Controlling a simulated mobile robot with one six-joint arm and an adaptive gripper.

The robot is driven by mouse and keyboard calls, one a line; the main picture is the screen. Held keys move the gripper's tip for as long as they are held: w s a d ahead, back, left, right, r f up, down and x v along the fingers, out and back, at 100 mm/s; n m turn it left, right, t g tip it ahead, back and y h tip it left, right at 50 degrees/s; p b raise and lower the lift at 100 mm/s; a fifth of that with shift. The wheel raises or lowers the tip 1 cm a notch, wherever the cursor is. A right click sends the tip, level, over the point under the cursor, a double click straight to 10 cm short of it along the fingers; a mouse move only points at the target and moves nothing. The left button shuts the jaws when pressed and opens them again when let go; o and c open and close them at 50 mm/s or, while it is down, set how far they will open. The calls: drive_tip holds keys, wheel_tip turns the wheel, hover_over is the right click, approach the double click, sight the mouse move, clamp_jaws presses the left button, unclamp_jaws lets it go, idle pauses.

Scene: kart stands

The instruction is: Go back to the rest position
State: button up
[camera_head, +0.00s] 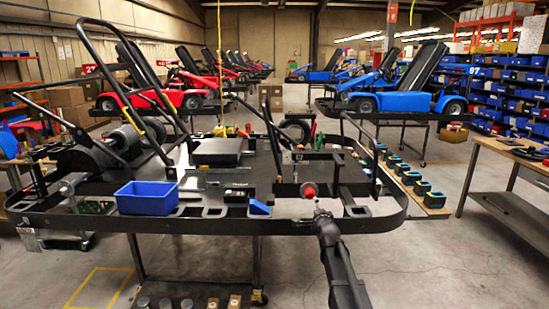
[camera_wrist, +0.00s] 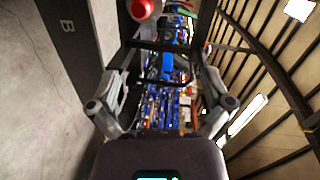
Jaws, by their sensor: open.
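My gripper (camera_head: 319,212) is at the front edge of the black kart frame (camera_head: 330,222) in the head view, small and partly blurred there. In the wrist view my gripper (camera_wrist: 166,60) has its two fingers spread apart, with nothing visible between them. A red round part (camera_head: 308,190) sits on the frame just beyond the gripper. It also shows in the wrist view (camera_wrist: 142,8) at the top edge, beside the left finger and apart from the space between the fingers.
A blue bin (camera_head: 147,199) stands on the kart frame at the left. Several dark blocks (camera_head: 421,188) line a board at the right. A workbench (camera_head: 512,160) stands farther right, with open floor (camera_head: 440,260) before it. Blue karts (camera_head: 408,102) stand behind.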

drive_tip(key=s+a+f+n+g+y+b, duration=0.15)
drive_tip(key=s+f+n+g+b, duration=0.35)
drive_tip(key=s+f+n+g, duration=0.9)
drive_tip(key=s+d+f+n+g+h+b, duration=0.1)
drive_tip(key=s+f, duration=0.3)
drive_tip(key=s, duration=0.4)
drive_tip(key=s+d+f+g+h+b, duration=0.15)
drive_tip(key=s+f, duration=0.25)
drive_tip(key=s, duration=0.5)
drive_tip(key=s+f+n+b, duration=0.15)
drive_tip(key=s+f, duration=0.25)
drive_tip(key=s, duration=0.4)
wheel_tip(320, 180, up, 18)
drive_tip(key=p, duration=1.8)
drive_tip(key=shift+s+r, duration=0.2)
drive_tip(key=shift+r, duration=0.05)
